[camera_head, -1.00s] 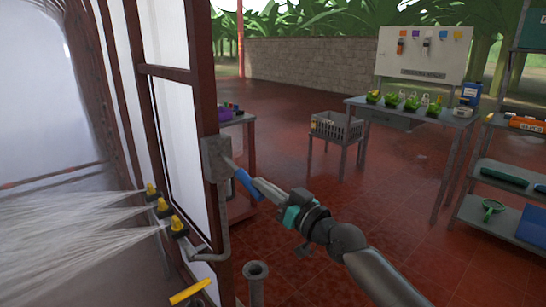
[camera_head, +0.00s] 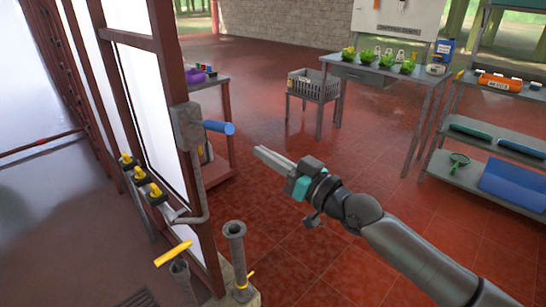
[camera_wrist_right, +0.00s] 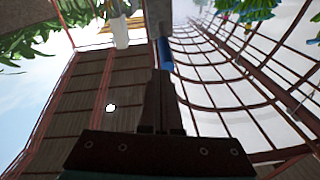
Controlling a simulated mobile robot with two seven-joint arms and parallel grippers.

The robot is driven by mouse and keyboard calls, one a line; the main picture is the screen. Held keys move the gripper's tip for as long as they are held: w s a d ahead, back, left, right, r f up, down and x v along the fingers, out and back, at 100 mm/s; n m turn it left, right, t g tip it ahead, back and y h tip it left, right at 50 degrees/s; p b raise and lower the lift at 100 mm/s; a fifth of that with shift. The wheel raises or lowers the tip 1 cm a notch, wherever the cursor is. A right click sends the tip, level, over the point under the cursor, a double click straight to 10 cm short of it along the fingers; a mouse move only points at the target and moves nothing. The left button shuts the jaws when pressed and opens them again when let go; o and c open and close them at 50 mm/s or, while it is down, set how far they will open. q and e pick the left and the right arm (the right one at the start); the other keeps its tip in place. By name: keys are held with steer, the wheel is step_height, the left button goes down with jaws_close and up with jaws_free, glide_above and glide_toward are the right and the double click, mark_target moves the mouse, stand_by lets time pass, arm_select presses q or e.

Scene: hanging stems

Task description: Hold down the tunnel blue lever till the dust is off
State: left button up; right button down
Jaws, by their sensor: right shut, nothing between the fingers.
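The blue lever (camera_head: 218,127) sticks out about level from a grey box (camera_head: 187,125) on the dark red tunnel post. My right gripper (camera_head: 258,152) is shut and empty, a little right of and below the lever and apart from it in the head view. In the right wrist view the blue lever (camera_wrist_right: 165,52) shows just beyond my closed fingertips (camera_wrist_right: 161,72). The yellow-tipped nozzles (camera_head: 139,174) at the tunnel's side give no spray. My left gripper is not in view.
A grey standpipe (camera_head: 236,250) and a yellow-handled pipe (camera_head: 174,254) stand near the post. Behind are a grey crate (camera_head: 311,86) on a stand, a table (camera_head: 345,73) with potted plants, and a shelf (camera_head: 465,178) at right. Red floor between is clear.

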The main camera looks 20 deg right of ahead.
steer(key=shift+v, duration=0.9)
steer(key=d+f+m+g+h, duration=0.1)
steer(key=d+f+g+h, duration=0.15)
steer(key=f, duration=0.85)
steer(key=d+f+m+g+h, duration=0.15)
steer(key=d+f, duration=0.25)
steer(key=f, duration=0.6)
steer(key=s+f+g+h, duration=0.15)
steer(key=s+f, duration=0.25)
steer(key=f, duration=0.5)
steer(key=s+f+g+h, duration=0.1)
steer(key=s+f+g, duration=0.1)
steer(key=s+f, duration=0.5)
steer(key=s+a+f+g, duration=0.2)
steer(key=s+f+g, duration=0.2)
steer(key=s+f, duration=0.9)
steer(key=s+a+f+n+g, duration=0.1)
steer(key=s+f, duration=0.4)
steer(key=s, duration=0.5)
steer(key=s+a+f+n+g, duration=0.1)
steer(key=s+a+f+g, duration=0.3)
steer(key=s, duration=0.5)
steer(key=a+f, duration=0.1)
steer(key=a, duration=0.1)
steer(key=shift+s+a+f+h, duration=0.2)
steer(key=shift+s+a+h, duration=0.15)
